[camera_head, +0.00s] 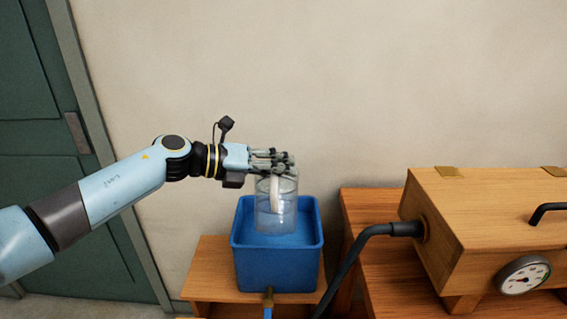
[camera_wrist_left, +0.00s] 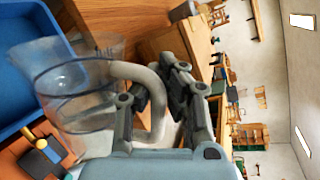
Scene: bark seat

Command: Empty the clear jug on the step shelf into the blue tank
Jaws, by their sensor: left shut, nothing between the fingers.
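The clear jug (camera_head: 276,212) is upright in the head view, with its lower part overlapping the opening of the blue tank (camera_head: 277,270). Bluish water seems to show in its lower half. Its pale handle (camera_wrist_left: 150,95) faces my left gripper in the left wrist view, where the jug (camera_wrist_left: 75,90) is beside the tank wall (camera_wrist_left: 22,85). My left gripper (camera_head: 285,163) is at the jug's top. Its fingers, shut with nothing gripped between them, lie close around the handle in the wrist view (camera_wrist_left: 158,100); exact contact is unclear. My right gripper is out of view.
The tank stands on a low wooden step (camera_head: 210,278), with a brass tap (camera_head: 268,298) at its front. To the right, a wooden box (camera_head: 490,215) with a gauge (camera_head: 523,275) carries a black hose (camera_head: 360,245). A green door (camera_head: 40,150) is at left.

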